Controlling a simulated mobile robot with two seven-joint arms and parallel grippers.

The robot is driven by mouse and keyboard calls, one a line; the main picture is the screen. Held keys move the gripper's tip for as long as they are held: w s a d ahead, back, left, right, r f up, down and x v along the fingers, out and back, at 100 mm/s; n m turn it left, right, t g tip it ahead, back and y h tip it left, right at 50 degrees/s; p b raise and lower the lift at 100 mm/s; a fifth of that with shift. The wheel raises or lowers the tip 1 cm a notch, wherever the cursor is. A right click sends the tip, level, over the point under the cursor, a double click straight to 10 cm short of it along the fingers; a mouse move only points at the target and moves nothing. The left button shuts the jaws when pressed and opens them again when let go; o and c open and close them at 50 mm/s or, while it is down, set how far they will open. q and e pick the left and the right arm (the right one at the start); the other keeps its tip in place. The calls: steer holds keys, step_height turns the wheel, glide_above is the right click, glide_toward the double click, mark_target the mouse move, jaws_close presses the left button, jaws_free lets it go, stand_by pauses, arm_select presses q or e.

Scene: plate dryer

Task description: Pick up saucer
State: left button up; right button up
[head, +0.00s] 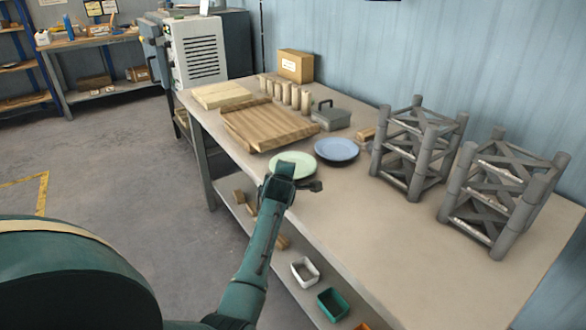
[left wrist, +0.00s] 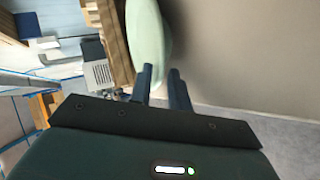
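A pale green saucer (head: 292,164) lies near the front edge of the table; a blue plate (head: 337,150) lies just right of it. My left gripper (head: 291,182) is at the saucer's near side, covering part of its front rim. In the left wrist view the green saucer (left wrist: 147,32) appears edge-on, just beyond the fingertips. The fingers of my left gripper (left wrist: 160,73) stand apart with a narrow gap, and the near rim reaches close to or into it. I cannot tell whether they touch. My right gripper is not in view.
The table (head: 340,220) also bears wooden boards (head: 265,123), a grey lidded box (head: 331,117) and two grey lattice racks (head: 418,146) (head: 505,192) at right. Small bins (head: 332,304) sit on the shelf below. The tabletop right of the gripper is clear.

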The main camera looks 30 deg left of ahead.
arm_select(q)
jaws_close()
